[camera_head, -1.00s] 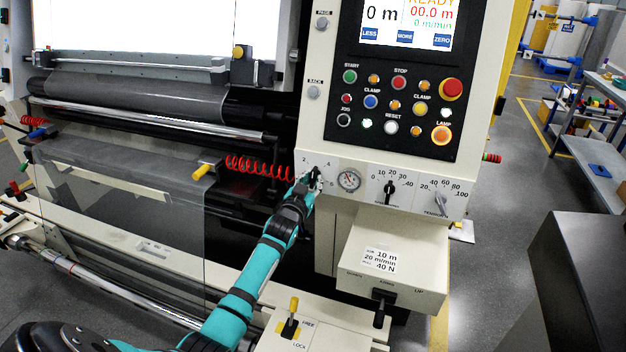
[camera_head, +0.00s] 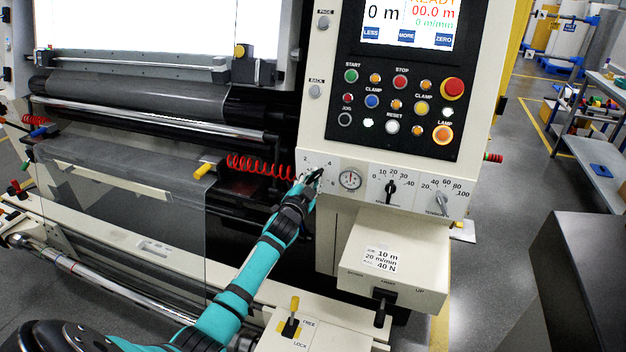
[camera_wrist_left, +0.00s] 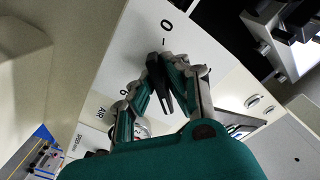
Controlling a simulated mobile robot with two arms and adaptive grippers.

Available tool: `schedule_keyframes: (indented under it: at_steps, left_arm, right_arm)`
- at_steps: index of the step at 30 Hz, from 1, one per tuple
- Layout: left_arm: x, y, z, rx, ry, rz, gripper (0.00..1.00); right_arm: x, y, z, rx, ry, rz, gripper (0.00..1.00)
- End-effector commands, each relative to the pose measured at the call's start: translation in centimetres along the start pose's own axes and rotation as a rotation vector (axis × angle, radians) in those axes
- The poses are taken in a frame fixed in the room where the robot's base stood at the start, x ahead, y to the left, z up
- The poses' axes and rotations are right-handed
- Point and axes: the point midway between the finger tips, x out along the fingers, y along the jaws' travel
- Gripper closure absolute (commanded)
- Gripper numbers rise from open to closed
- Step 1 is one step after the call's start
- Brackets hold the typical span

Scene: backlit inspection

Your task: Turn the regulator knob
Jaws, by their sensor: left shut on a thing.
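The regulator knob is a small black pointer knob on the cream panel strip (camera_head: 334,165), on a dial marked with 2, 4 and 6, left of a round gauge (camera_head: 350,180). My left gripper (camera_head: 312,179) is at this dial and covers most of the knob. In the left wrist view my left gripper (camera_wrist_left: 163,72) has its fingertips closed on the dark knob (camera_wrist_left: 163,97), with a 0 mark just beyond it. The gauge is mostly hidden behind a finger in that view. My right gripper is not in view.
Right of the gauge are two more dials with black (camera_head: 389,189) and grey (camera_head: 440,201) knobs. The button panel (camera_head: 396,106) is above. A lower box (camera_head: 395,262) with a lever juts out below. A red coiled hose (camera_head: 258,166) runs close left of the gripper.

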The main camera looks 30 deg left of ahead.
Motion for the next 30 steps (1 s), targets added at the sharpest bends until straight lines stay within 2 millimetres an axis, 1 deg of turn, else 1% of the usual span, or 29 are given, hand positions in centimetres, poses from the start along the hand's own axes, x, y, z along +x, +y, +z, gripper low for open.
schedule_keyframes:
  at_steps: [11, 12, 17, 26, 29, 30]
  left_arm:
    - [0.0, 0.1, 0.1, 0.005, -0.003, 0.002, 1.00]
    - [0.0, 0.1, 0.1, 0.004, -0.003, 0.002, 0.88]
    - [0.0, 0.1, 0.1, 0.004, -0.002, 0.002, 0.67]
    - [-0.2, 0.1, 0.1, 0.004, -0.001, 0.001, 0.66]
    - [-1.0, 0.1, 0.1, 0.004, 0.000, 0.001, 0.66]
    - [-1.5, 0.1, 0.1, 0.004, 0.000, 0.001, 0.66]
  right_arm:
    - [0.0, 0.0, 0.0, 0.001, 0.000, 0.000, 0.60]
    - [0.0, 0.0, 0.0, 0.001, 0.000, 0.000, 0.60]
    - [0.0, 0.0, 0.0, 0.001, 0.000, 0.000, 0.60]
    - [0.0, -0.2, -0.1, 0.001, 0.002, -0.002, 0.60]
    - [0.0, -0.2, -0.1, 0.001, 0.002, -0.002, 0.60]
    - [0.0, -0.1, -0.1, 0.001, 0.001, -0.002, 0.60]
